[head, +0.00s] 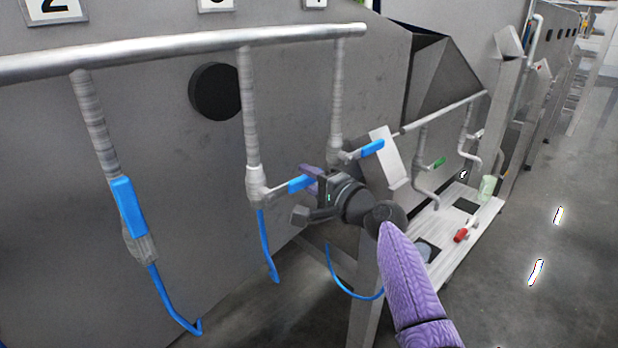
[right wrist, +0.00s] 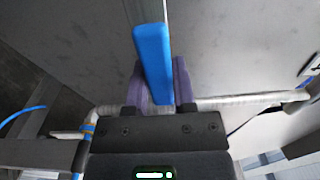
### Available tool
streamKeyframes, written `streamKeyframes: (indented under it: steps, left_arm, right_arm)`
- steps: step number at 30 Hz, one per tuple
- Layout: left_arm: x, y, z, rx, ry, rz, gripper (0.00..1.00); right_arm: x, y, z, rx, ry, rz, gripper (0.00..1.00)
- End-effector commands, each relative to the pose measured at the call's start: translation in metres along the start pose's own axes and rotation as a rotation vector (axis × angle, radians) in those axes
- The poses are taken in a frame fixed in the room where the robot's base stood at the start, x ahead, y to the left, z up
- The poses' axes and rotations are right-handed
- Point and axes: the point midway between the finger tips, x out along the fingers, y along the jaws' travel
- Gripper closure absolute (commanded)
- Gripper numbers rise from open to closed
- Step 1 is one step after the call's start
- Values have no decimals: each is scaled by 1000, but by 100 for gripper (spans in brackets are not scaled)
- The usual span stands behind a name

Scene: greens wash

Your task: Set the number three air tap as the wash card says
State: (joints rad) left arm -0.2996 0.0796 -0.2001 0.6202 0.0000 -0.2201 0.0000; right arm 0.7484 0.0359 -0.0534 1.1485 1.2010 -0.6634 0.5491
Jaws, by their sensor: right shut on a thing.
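The number three air tap has a blue lever handle (head: 299,184) on the middle drop pipe (head: 249,110), under the middle, cropped number plate (head: 215,4). The handle points to the right, across the upright pipe. My right gripper (head: 313,180) is shut on the handle's free end. In the right wrist view the blue handle (right wrist: 152,58) stands between the purple fingers of my right gripper (right wrist: 160,85). My left gripper is out of view. A white tilted panel (head: 387,157) hangs to the right; I cannot tell whether it is the wash card.
The number two tap's blue handle (head: 128,205) lies along its pipe at left. Another blue handle (head: 372,148) points sideways close behind my right gripper. Blue hoses (head: 265,245) hang below the taps. A white bench (head: 455,225) with small items stands at right, beside open floor.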

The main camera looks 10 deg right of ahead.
Motion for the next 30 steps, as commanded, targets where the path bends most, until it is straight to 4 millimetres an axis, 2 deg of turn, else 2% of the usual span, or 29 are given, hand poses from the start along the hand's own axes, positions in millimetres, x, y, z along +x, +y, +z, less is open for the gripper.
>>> streamKeyframes:
  steps: [5,6,11,19,22,26,30]
  left_arm:
    - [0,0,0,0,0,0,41]
    - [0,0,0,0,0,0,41]
    - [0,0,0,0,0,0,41]
    - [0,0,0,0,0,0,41]
    - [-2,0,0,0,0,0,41]
    - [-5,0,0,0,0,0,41]
    - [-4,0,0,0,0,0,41]
  right_arm:
    - [0,3,0,4,-1,5,100]
    - [0,3,0,4,-1,5,66]
    - [0,2,0,3,-1,5,32]
    - [0,1,0,1,0,3,32]
    - [-7,1,0,1,1,1,32]
    - [-30,1,0,0,1,3,32]
    - [-62,3,0,-2,2,4,32]
